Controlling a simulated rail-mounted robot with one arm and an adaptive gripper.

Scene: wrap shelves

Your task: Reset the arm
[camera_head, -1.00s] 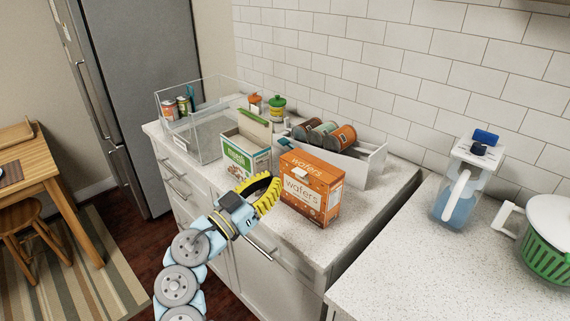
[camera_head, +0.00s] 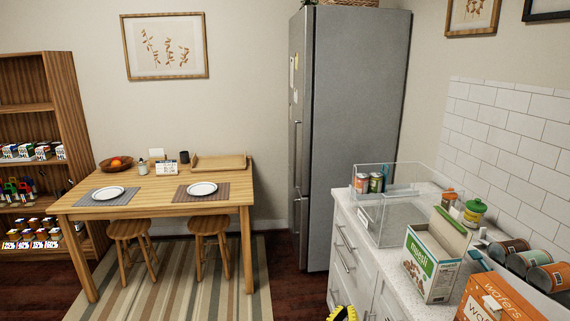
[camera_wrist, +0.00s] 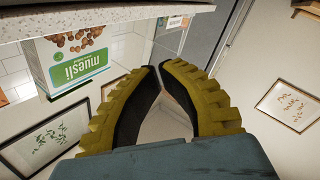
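My gripper (camera_wrist: 158,70) has two ribbed yellow fingers with dark inner pads. In the wrist view the fingertips come together or almost together, with an empty gap behind them. In the head view only a yellow bit of my gripper (camera_head: 342,313) shows at the bottom edge, beside the counter's front; the rest of the arm is out of frame. The muesli box (camera_head: 436,259) stands open on the counter, and it also shows at the upper left in the wrist view (camera_wrist: 70,55), apart from my fingers.
The counter (camera_head: 396,283) holds a clear bin (camera_head: 385,222) with cans, an orange wafers box (camera_head: 497,300), and several cans lying at the right. A grey fridge (camera_head: 352,130) stands behind it. A table (camera_head: 150,192) with stools, and shelves (camera_head: 35,105), are at left. The striped rug has free room.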

